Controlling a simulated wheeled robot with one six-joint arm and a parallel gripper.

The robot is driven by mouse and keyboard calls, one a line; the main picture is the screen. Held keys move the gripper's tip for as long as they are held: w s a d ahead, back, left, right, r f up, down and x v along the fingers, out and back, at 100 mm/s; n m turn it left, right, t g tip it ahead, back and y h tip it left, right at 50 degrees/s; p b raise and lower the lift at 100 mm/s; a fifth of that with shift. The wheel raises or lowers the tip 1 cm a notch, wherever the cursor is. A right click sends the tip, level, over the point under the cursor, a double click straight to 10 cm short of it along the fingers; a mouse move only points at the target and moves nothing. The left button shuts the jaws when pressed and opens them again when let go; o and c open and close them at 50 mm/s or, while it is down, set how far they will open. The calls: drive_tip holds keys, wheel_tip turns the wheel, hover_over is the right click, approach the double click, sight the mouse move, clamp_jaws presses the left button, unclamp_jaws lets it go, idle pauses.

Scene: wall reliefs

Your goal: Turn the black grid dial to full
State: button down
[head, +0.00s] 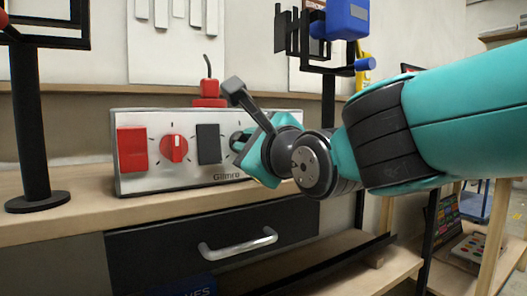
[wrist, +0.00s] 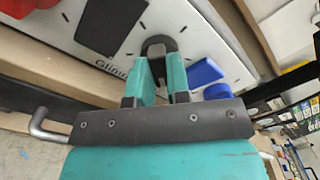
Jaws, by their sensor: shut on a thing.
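The control panel (head: 185,180) is a pale box standing on the wooden bench, marked "Glimro". The black grid dial (wrist: 158,48) shows in the wrist view as a round black knob with tick marks around it. My gripper (wrist: 160,80) is shut on this dial, with its teal fingers on either side of the grip. In the head view my gripper (head: 255,150) reaches the panel's right part and hides most of the dial. The dial's exact pointing direction is hard to tell.
A red dial (head: 174,148), a red block (head: 132,149) and a black block (head: 209,143) sit left of my gripper on the panel. A drawer with a metal handle (head: 238,244) is below. Black stands rise left and behind.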

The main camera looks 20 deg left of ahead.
drive_tip(key=shift+s+a+f+m, duration=0.1)
drive_tip(key=shift+f+m, duration=0.05)
drive_tip(key=shift+m, duration=0.45)
drive_tip(key=c, duration=1.1)
unclamp_jaws()
drive_tip(key=v, duration=1.7)
drive_tip(key=shift+s+d+p, duration=0.1)
drive_tip(key=shift+d+p, duration=0.2)
drive_tip(key=shift+p, duration=0.05)
